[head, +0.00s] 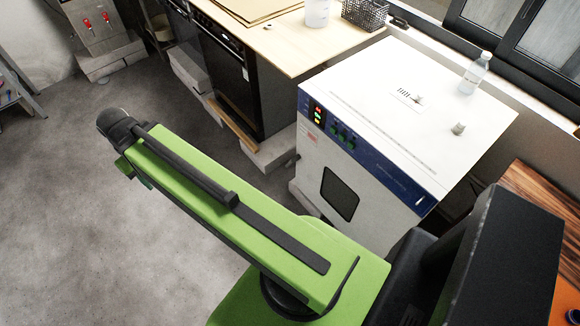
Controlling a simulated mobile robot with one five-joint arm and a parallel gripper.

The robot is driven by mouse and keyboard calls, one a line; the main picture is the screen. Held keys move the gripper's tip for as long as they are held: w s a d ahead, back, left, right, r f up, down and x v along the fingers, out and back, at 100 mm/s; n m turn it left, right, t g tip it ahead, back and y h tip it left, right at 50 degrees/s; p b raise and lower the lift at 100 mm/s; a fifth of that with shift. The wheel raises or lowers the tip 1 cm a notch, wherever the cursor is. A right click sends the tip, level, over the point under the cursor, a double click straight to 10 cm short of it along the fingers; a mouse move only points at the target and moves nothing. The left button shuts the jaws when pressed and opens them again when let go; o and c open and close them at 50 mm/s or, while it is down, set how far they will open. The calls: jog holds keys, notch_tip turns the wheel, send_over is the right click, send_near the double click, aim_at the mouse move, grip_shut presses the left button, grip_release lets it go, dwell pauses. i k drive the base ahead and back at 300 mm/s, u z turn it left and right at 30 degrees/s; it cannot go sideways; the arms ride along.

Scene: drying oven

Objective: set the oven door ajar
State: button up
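The drying oven (385,110) is a white box with a blue control panel (345,135) along its front top edge. Its front door (370,180) has a small dark window (340,194) and looks shut, flush with the body. The lower part of the door is hidden behind my green arm. My arm stretches to the left across the floor, in front of the oven, and ends in view at a dark joint.
A clear bottle (475,72) stands on the oven top. Behind the oven is a light worktop (285,45) with a black wire basket (365,13) and a pale container (317,12). A black oven-like appliance (228,75) sits under it. The grey floor (80,220) at left is clear.

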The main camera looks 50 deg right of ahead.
aim_at(362, 208)
jog(key=z, duration=0.1)
jog(key=i, duration=0.9)
jog(key=u, duration=0.1)
